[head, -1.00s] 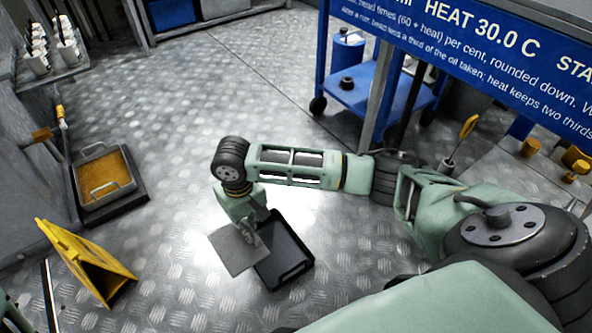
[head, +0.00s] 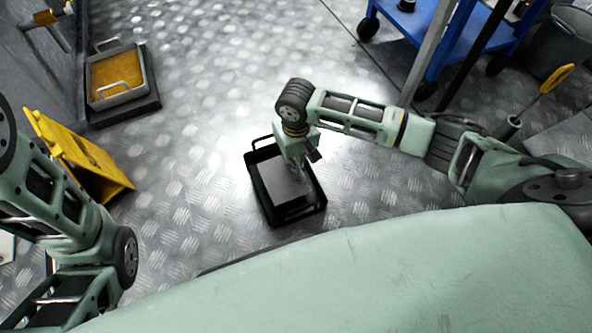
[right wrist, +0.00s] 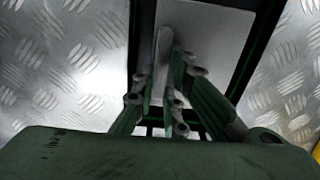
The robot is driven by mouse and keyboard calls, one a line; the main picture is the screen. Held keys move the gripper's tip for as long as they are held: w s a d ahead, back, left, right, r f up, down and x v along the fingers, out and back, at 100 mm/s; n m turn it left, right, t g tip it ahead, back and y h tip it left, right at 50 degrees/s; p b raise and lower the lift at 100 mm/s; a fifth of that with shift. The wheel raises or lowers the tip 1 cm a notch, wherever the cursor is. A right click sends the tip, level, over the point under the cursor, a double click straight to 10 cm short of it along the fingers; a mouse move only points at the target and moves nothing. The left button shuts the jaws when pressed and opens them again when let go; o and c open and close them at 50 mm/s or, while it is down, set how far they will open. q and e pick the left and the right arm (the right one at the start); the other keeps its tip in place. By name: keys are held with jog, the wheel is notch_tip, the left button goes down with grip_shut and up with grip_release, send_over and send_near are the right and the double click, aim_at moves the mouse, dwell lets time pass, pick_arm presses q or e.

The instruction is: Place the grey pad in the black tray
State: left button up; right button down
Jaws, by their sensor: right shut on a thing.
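The black tray (head: 266,208) lies on the metal floor in front of me in the head view. The grey pad (head: 282,194) is within the tray's outline, over its floor. Whether it rests on the tray bottom or hangs just above it, I cannot tell. My right gripper (head: 297,176) reaches down over the tray and is shut on the pad near its upper right side. In the right wrist view the pad (right wrist: 208,35) lies beyond the fingers (right wrist: 170,80), between the dark tray walls (right wrist: 262,40). My left arm shows at the left, but its gripper is out of view.
A yellow folding sign (head: 85,165) stands at the left. Behind it is a metal tray of amber liquid (head: 117,75) on a dark base. A blue cart (head: 450,45) stands at the back right. The floor around the black tray is clear.

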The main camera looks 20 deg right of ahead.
notch_tip(320, 180, down, 4)
jog(key=b, duration=0.2)
jog(key=shift+r+b, duration=0.25)
jog(key=shift+b, duration=0.15)
jog(key=shift+r, duration=0.1)
jog(key=c, duration=1.8)
grip_release()
jog(key=shift+o, duration=0.2)
